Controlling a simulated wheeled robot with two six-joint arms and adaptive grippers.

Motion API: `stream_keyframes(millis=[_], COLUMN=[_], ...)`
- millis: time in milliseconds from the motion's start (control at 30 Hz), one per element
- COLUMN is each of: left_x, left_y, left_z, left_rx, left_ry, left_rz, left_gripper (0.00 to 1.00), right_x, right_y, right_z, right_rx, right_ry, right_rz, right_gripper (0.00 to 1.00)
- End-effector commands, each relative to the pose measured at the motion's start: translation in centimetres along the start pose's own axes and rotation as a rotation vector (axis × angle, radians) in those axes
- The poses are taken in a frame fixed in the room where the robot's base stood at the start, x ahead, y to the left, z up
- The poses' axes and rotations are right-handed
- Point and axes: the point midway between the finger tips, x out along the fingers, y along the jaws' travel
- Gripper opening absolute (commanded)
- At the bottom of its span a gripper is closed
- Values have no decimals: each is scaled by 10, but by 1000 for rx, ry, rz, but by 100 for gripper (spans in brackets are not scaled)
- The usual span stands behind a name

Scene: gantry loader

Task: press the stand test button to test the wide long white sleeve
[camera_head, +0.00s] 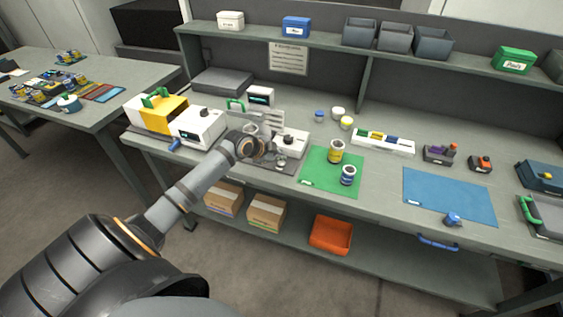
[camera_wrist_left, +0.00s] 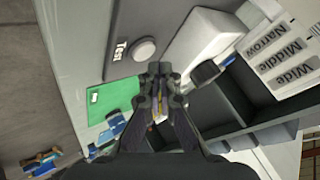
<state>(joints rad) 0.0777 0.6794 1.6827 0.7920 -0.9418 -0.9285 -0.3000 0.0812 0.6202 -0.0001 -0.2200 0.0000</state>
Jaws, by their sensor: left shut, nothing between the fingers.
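The stand test button (camera_wrist_left: 145,50) is a round pale button on a grey plate lettered "Test" in the left wrist view. In the head view the button (camera_head: 280,162) shows at the front of the test stand (camera_head: 291,142), just right of my left gripper (camera_head: 270,154). My left gripper is shut and empty; its fingertips (camera_wrist_left: 160,75) show close beside the button in the wrist view. I cannot tell whether they touch it. I cannot pick out the wide long white sleeve; part of the stand is hidden behind my gripper. My right gripper is not in view.
A green mat (camera_head: 318,182) with a yellow-banded jar (camera_head: 336,151) and a blue-banded jar (camera_head: 348,175) lies right of the stand. A white machine (camera_head: 199,127) stands left. Signs reading Narrow, Middle and Wide (camera_wrist_left: 285,62) stand by dark compartments (camera_wrist_left: 215,106). A blue mat (camera_head: 448,195) lies farther right.

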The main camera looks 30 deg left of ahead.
Motion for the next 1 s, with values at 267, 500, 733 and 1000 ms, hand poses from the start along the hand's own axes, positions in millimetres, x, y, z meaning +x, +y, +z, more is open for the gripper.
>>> stream_keyframes(millis=[267,500,733,1000], left_x=[-16,-33,-35,-35], left_y=[-12,-24,-26,-25], left_z=[-12,-24,-26,-26], left_rx=[1,1,0,0], left_ry=[1,0,0,0], left_rz=[-1,-1,0,0], left_gripper=[0,0,0,0], right_x=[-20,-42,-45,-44], right_y=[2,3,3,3], right_z=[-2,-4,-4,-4], right_rx=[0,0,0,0], right_ry=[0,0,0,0], right_rz=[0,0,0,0], right_gripper=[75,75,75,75])
